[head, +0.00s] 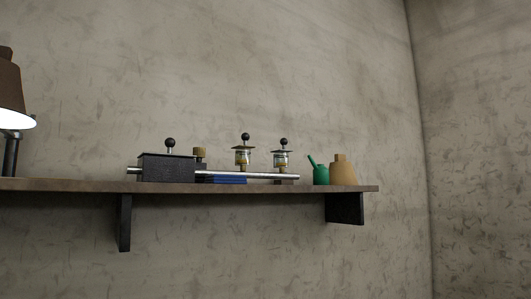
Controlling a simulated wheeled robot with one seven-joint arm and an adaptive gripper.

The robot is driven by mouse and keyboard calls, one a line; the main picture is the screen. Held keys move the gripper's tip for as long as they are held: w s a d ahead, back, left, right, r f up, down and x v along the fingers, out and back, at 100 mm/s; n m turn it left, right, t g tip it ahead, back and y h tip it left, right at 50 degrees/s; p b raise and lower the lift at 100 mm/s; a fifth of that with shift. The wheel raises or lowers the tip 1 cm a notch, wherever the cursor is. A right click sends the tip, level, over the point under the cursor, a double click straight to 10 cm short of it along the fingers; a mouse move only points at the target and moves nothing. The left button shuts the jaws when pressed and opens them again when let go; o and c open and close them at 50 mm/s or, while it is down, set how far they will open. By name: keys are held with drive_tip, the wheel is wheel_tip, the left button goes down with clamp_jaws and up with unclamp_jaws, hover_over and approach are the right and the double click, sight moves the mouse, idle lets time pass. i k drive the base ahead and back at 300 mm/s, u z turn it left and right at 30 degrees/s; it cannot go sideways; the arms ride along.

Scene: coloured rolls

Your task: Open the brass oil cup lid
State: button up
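Two small oil cups stand side by side on a wall shelf in the head view: a left cup (242,158) and a right cup (281,160). Each has a clear body with yellowish, brass-like parts and a flat dark lid topped by a black ball knob. Both lids look level and shut. A short brass-coloured knurled piece (200,153) stands to their left. I cannot tell for certain which of these is the brass oil cup. My gripper is not in view.
The shelf (310,188) also holds a dark box (166,169) with a ball knob, a metal rod (262,176), a blue item (222,180), a green can (321,175) and a tan container (343,173). A lit lamp (10,85) is at far left. Air above the shelf is clear.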

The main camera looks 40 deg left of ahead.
sight(244, 137)
drive_tip(key=u, duration=1.2)
drive_tip(key=i, duration=1.1)
drive_tip(key=u, duration=0.1)
